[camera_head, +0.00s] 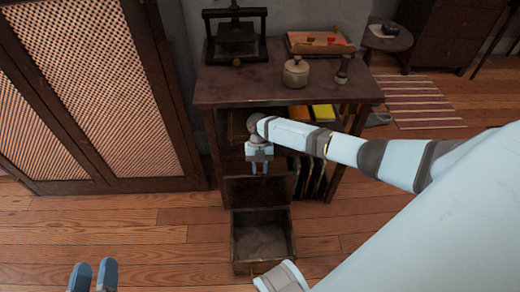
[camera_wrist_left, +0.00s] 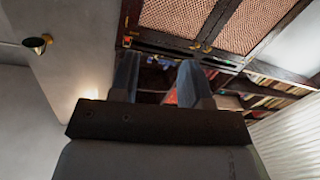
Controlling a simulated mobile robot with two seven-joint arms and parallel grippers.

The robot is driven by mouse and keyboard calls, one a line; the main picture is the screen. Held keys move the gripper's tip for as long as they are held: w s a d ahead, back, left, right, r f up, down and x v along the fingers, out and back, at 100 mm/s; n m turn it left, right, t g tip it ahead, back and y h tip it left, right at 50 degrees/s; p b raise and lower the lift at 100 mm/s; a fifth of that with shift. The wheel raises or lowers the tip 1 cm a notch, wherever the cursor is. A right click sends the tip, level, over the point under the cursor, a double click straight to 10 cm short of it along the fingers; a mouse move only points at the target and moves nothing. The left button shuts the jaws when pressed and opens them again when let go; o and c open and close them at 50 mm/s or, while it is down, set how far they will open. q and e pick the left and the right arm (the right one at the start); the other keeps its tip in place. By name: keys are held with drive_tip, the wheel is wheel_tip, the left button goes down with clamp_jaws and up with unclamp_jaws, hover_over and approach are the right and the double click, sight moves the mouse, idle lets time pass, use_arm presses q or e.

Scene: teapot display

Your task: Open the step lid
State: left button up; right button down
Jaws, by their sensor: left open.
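The step (camera_head: 235,252) is a dark wooden box on the floor in front of the shelf table. Its lid (camera_head: 257,191) stands raised at the back, and the empty-looking inside shows. My right gripper (camera_head: 260,168) points down just above the lid's top edge, with a small gap between its fingers and nothing seen in it. Whether it touches the lid I cannot tell. My left gripper (camera_head: 93,276) is open and empty at the bottom left, well away from the step. Its parted fingers (camera_wrist_left: 158,82) also show in the left wrist view.
The dark table (camera_head: 230,88) behind the step carries a press (camera_head: 236,42), a lidded pot (camera_head: 296,72) and a small stamp-like item (camera_head: 343,70). Books stand on its lower shelf. A lattice-door cabinet (camera_head: 90,90) is at the left. The floor left of the step is clear.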

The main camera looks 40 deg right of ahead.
use_arm(q)
drive_tip(key=shift+w+d+r+t+h+b, duration=0.2)
drive_tip(key=shift+d+r, duration=0.1)
drive_tip(key=shift+r, duration=0.2)
drive_tip(key=shift+w+d+r+t+h+b, duration=0.1)
drive_tip(key=shift+w+d+r+t+h, duration=0.15)
drive_tip(key=shift+r, duration=0.25)
use_arm(e)
drive_tip(key=shift+w+d+f, duration=0.3)
drive_tip(key=shift+w+d, duration=0.35)
drive_tip(key=shift+w, duration=0.15)
